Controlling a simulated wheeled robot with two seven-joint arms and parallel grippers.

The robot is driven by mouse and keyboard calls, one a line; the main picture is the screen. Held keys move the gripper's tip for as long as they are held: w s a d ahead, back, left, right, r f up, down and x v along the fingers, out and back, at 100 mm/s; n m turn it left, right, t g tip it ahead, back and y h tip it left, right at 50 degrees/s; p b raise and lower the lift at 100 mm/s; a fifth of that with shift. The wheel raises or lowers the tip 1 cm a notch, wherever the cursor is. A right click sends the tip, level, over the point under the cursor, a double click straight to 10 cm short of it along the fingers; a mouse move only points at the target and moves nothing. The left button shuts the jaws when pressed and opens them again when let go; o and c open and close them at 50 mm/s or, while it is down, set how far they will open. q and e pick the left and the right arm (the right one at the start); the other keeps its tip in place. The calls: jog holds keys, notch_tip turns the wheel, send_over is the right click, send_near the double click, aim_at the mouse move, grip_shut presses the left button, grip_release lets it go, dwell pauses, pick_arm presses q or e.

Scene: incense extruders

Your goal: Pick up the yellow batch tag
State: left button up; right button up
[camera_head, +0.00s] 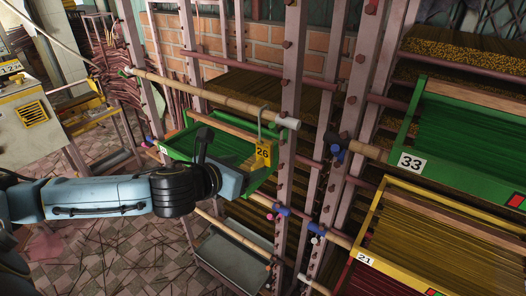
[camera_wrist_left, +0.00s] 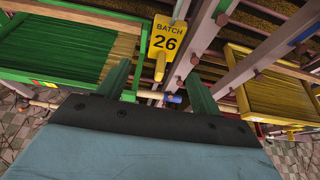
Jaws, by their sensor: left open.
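The yellow batch tag (camera_head: 263,152), marked 26, hangs below a grey hook over the bamboo pole (camera_head: 220,101), at the right end of the green tray (camera_head: 181,141). In the left wrist view the tag (camera_wrist_left: 165,38) reads BATCH 26 and has a narrow yellow part below its plate. My left gripper (camera_head: 248,180) is just below and left of the tag in the head view, its fingertips hard to make out. In the left wrist view my left gripper (camera_wrist_left: 160,80) is open, its fingers apart and empty, with the tag beyond the gap. My right gripper is not in view.
Rack posts (camera_head: 291,65) and poles stand close around the tag. A green tray marked 33 (camera_head: 453,170) and a yellow tray marked 21 (camera_head: 402,270) are to the right. A grey tray (camera_head: 226,262) lies below. A control box (camera_head: 28,114) stands at the left.

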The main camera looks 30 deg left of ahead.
aim_at(258, 162)
pick_arm(q)
jog(key=shift+p+x, duration=0.4)
jog(key=shift+x, duration=2.35)
jog(key=shift+s+d+f, duration=0.15)
jog(key=shift+c, duration=0.3)
jog(key=c, duration=1)
jog(key=shift+r, duration=0.2)
